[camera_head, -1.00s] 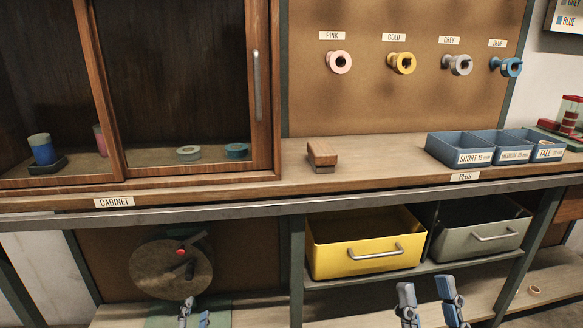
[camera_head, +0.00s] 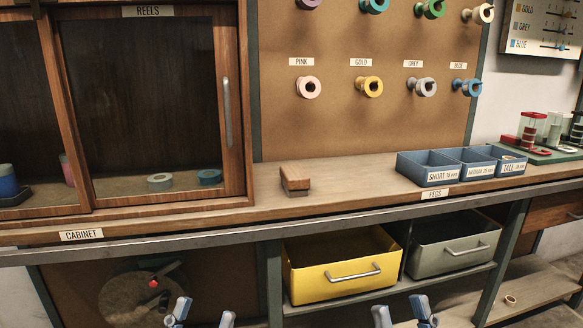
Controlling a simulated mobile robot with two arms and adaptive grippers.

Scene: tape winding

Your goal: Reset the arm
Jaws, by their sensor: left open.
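My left gripper (camera_head: 202,314) shows at the bottom edge in the head view, its two blue-grey fingers apart with nothing between them. My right gripper (camera_head: 402,313) shows at the bottom edge further right, its fingers also apart and empty. Both are in front of the lower shelf area, touching nothing that I can see. The rest of both arms is out of view.
Behind them are a yellow drawer bin (camera_head: 340,283), a grey bin (camera_head: 450,257) and a round disc (camera_head: 135,300). Above, the bench holds a wooden block (camera_head: 295,182), blue peg trays (camera_head: 428,176) and a glass-fronted cabinet (camera_head: 150,110). Tape reels hang on the board (camera_head: 330,130).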

